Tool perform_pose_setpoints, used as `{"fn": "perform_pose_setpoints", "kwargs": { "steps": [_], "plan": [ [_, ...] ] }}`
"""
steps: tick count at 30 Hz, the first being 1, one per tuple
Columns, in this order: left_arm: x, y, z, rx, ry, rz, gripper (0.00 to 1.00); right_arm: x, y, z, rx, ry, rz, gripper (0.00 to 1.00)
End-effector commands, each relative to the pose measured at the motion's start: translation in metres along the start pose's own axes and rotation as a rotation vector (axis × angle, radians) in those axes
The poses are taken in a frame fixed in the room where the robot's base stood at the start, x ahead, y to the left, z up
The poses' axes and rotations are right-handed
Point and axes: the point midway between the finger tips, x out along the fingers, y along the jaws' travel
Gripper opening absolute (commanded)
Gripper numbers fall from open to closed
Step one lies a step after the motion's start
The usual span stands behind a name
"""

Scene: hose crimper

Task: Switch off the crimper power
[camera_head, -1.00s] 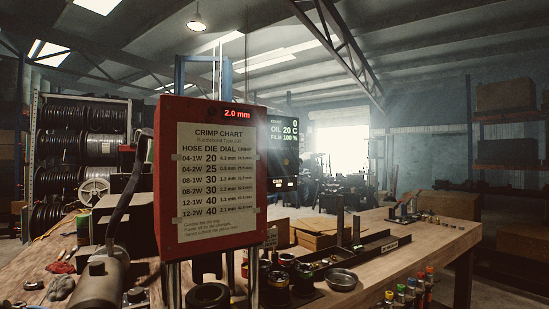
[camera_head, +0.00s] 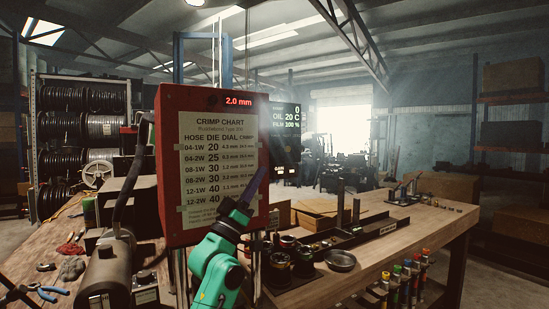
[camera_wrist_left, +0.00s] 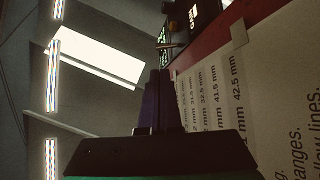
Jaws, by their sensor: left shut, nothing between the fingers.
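The crimper is a red box (camera_head: 168,160) with a paper crimp chart (camera_head: 216,150) on its front and a lit "2.0 mm" readout above it. A dark display panel (camera_head: 285,120) showing oil and film values stands at its right side. In the left wrist view, the chart (camera_wrist_left: 270,80) fills the right, and a dark panel with a lit display (camera_wrist_left: 195,15) is at the top. My left gripper (camera_head: 263,165), on a green wrist, is shut and empty in front of the box's right edge; its dark fingers (camera_wrist_left: 158,85) point toward that panel. I cannot clearly make out the power switch.
A wooden bench (camera_head: 440,225) carries dies, a metal bowl (camera_head: 340,260) and a rail with upright posts. A dark cylinder and hose stand left of the box. Pliers (camera_head: 45,292) lie at front left.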

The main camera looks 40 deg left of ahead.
Motion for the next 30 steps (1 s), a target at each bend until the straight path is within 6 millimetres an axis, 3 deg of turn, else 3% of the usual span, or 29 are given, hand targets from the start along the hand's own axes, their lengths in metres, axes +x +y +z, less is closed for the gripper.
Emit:
{"fn": "perform_pose_setpoints", "kwargs": {
  "steps": [11, 14, 24, 30],
  "plan": [
    [0.005, 0.001, -0.005, -0.004, 0.012, 0.004, 0.00, -0.003, 0.000, 0.000, 0.000, -0.001, 0.000, 0.50],
    [0.018, 0.002, -0.007, -0.004, 0.012, 0.004, 0.00, -0.013, 0.000, -0.001, 0.000, -0.001, 0.000, 0.50],
    [0.087, 0.003, -0.008, -0.003, 0.010, 0.003, 0.00, -0.057, 0.001, -0.004, 0.001, -0.001, 0.000, 0.50],
    [0.101, 0.001, -0.005, -0.003, 0.009, 0.002, 0.00, -0.063, 0.001, -0.005, 0.001, -0.001, 0.000, 0.50]
  ]
}}
